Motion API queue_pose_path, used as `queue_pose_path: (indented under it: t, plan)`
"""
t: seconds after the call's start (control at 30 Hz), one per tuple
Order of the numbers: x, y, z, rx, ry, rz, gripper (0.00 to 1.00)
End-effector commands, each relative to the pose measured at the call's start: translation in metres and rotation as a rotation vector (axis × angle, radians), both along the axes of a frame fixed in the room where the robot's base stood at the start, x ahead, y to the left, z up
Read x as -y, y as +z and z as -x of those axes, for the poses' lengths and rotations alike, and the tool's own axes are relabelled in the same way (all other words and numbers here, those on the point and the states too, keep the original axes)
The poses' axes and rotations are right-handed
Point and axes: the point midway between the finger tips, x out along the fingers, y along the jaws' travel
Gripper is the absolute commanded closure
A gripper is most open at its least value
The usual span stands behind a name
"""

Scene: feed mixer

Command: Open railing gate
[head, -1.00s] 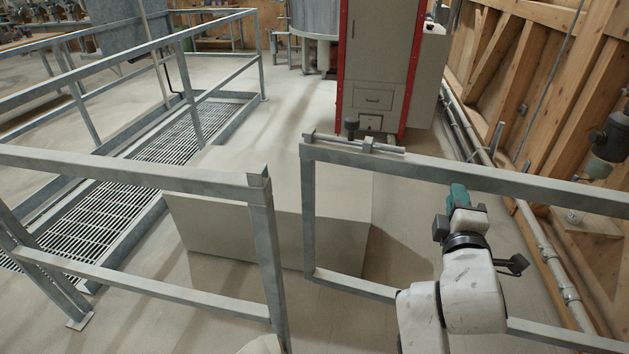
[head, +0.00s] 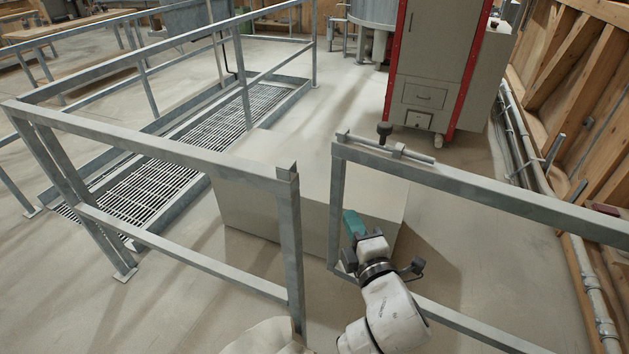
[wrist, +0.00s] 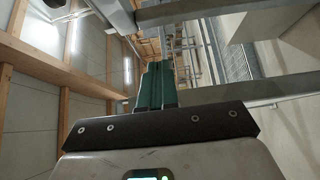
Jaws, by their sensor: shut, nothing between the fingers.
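The railing gate (head: 482,190) is a grey metal frame at the right of the head view. A sliding latch bar with a dark knob (head: 384,131) lies along its top rail near the free end. A gap separates the gate's upright (head: 336,208) from the fixed railing post (head: 291,245) on the left. My gripper (head: 352,222), with green fingers, appears just right of the gate's upright, below the top rail. I cannot tell whether it touches the gate. The shut green fingers also show in the wrist view (wrist: 153,88), with nothing between them.
A large beige box (head: 270,165) stands on the floor behind the gap and gate. A floor grate with railings (head: 215,125) lies at the left. A red-edged cabinet (head: 435,65) stands behind. Pipes (head: 560,210) run along the wooden wall at right.

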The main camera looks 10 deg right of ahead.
Motion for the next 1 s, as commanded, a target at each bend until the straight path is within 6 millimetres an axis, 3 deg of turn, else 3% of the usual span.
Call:
queue_pose_path:
  t: [0.13,0.27,0.7,1.0]
  plan:
    - [-0.001,-0.001,-0.003,0.0,0.003,-0.003,1.0]
    - [-0.001,-0.001,-0.019,0.002,0.003,-0.003,1.0]
    - [-0.004,-0.002,-0.1,0.001,0.003,-0.001,1.0]
    - [0.021,0.0,-0.125,-0.001,0.002,-0.002,1.0]
